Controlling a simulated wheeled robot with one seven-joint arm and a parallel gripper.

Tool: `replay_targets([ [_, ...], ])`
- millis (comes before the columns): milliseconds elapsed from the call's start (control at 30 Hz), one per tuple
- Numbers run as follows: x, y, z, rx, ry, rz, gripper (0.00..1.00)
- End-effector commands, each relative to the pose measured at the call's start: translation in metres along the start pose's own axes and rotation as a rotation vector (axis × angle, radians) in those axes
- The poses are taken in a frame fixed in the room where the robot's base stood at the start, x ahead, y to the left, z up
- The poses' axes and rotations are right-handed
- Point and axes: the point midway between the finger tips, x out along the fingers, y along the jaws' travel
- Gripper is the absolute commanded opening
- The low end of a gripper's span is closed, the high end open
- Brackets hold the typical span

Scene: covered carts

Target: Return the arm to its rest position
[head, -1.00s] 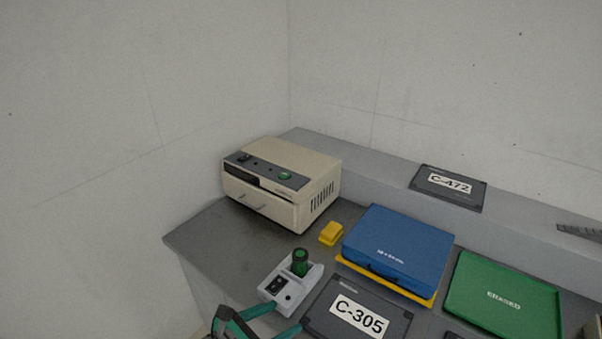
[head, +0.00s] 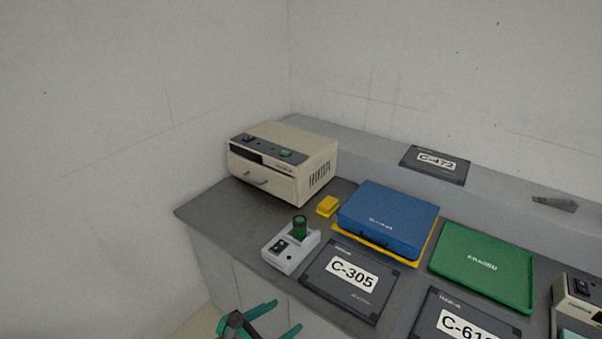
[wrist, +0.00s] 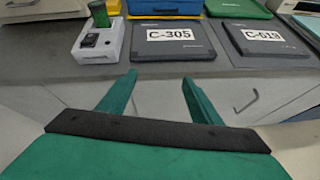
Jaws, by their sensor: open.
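My gripper (head: 276,320) is at the bottom of the head view, in front of the counter's front edge. Its two green fingers are apart with nothing between them. In the wrist view my gripper (wrist: 158,95) also shows open and empty, pointing toward the counter front and the cabinet doors below. The black case labelled C-305 (head: 345,299) lies flat on the counter beyond it, apart from the fingers.
A grey device with a green cylinder (head: 300,228), a beige machine (head: 290,180), a yellow block (head: 327,206), a blue case (head: 388,218) and a green tray (head: 480,300) crowd the counter (head: 208,208). A cabinet handle (wrist: 246,101) protrudes below the counter. Floor shows at lower left.

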Motion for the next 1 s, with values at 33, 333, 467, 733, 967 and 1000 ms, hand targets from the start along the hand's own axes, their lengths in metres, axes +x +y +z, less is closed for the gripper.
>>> replay_targets([
  [33, 0.003, -0.003, -0.006, 0.016, 0.005, 0.01, 0.58],
  [333, 0.018, -0.02, -0.045, 0.202, 0.054, 0.116, 0.58],
  [467, 0.022, -0.035, -0.075, 0.356, 0.112, 0.184, 0.58],
  [733, 0.01, -0.077, -0.13, 0.788, 0.29, 0.298, 0.58],
  [967, -0.02, -0.117, -0.159, 1.209, 0.465, 0.339, 0.58],
  [1000, -0.027, -0.123, -0.161, 1.286, 0.496, 0.342, 0.58],
])
